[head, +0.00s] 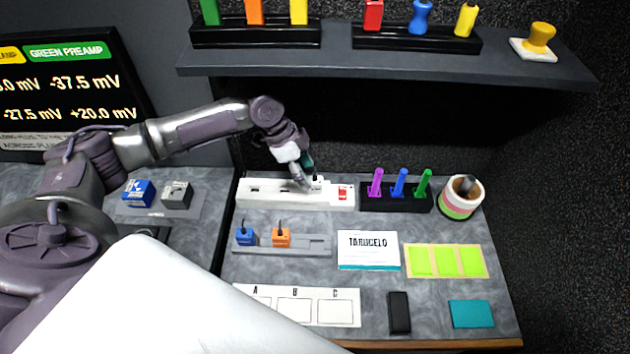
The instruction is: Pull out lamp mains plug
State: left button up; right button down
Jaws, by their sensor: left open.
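A white power strip (265,199) lies along the back of the bench, with a red switch (342,193) at its right end. My left gripper (305,180) reaches down from the left arm to the strip's right half, just left of the switch. It is open. A small dark piece (315,179) shows beside its fingertips at the strip; it may be the lamp mains plug, but the fingers hide part of it. I cannot tell whether the fingers touch it. My right gripper is not in view.
A dark shelf (420,68) overhangs the strip. A black holder (395,203) with purple, blue and green pegs and a striped cup (461,198) stand to the right. In front lies a grey tray (318,248) with blue and orange blocks, beside a TARUGELO card (368,250).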

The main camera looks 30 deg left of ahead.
aim_at(313, 180)
pick_arm(q)
jog(key=shift+x, duration=0.75)
jog(key=x, duration=0.2)
jog(key=p+x, duration=0.1)
jog(key=x, duration=0.1)
jog(key=shift+w+a+f+p, duration=0.2)
jog(key=shift+w+p, duration=0.1)
jog(key=shift+w, duration=0.15)
jog(key=shift+w+d+f, duration=0.1)
jog(key=shift+f, duration=0.25)
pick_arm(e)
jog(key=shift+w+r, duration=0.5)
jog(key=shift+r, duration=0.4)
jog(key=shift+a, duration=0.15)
pick_arm(q)
jog(key=c, duration=0.3)
grip_shut()
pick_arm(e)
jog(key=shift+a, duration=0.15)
